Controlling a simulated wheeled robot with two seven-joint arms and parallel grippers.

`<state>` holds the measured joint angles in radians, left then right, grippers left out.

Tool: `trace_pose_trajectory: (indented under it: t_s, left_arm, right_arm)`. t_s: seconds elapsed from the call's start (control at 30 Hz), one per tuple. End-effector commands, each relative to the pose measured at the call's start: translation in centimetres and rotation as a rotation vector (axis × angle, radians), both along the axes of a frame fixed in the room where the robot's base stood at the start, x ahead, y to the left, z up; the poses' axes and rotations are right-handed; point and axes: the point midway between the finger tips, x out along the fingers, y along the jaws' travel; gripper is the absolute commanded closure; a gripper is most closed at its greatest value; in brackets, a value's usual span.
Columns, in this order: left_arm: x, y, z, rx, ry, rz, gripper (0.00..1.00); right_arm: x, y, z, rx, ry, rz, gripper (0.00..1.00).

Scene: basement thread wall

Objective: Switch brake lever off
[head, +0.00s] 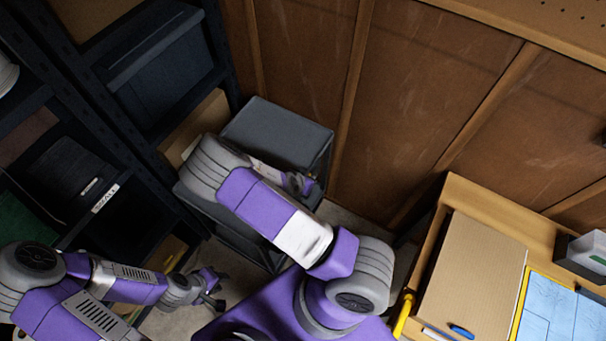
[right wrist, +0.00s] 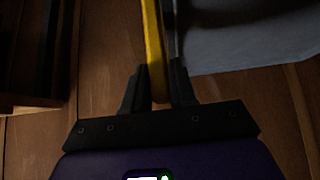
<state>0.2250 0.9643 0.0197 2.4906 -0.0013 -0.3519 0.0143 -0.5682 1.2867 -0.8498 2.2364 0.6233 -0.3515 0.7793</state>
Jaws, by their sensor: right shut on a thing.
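The brake lever shows in the right wrist view as a long yellow bar (right wrist: 153,45). It runs up from between the dark fingers of my right gripper (right wrist: 159,88), which is shut on it. In the head view my right gripper (head: 303,184) is small and partly hidden behind my own arm, beside the grey bin. The lever's base is out of sight. My left gripper (head: 213,290) is low at the left in the head view, apart from the lever, with its fingers spread and nothing seen between them.
A dark grey lidded bin (head: 277,130) stands against the brown panelled wall (head: 430,80). Dark shelving (head: 130,145) with boxes fills the left. A wooden bench (head: 462,195) with cardboard (head: 473,275) and a blue sheet is at the right. A little bare floor shows near my left gripper.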

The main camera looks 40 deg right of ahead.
Motion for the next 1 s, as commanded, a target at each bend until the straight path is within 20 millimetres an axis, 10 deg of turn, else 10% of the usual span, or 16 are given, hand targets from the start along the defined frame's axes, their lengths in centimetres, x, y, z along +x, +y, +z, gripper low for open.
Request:
trace_pose_trajectory:
  t_s: [0.57,0.6,0.7,1.0]
  left_arm:
    - [0.0,-0.02,-0.3,0.0,0.0,0.0,0.68]
    - [0.0,-0.02,-0.3,0.0,0.0,0.0,0.68]
    - [0.0,-0.02,-0.3,0.0,0.0,0.0,0.68]
    - [0.0,-0.01,-0.28,0.0,0.0,0.0,0.68]
  right_arm:
    - [-0.78,-0.14,-0.12,-0.03,-0.013,-0.018,1.0]
    - [-0.78,-0.13,-0.12,-0.03,-0.013,-0.018,0.7]
    - [-0.79,-0.15,-0.12,-0.029,-0.012,-0.018,0.54]
    - [-0.79,-0.1,0.02,-0.03,-0.013,-0.018,0.53]
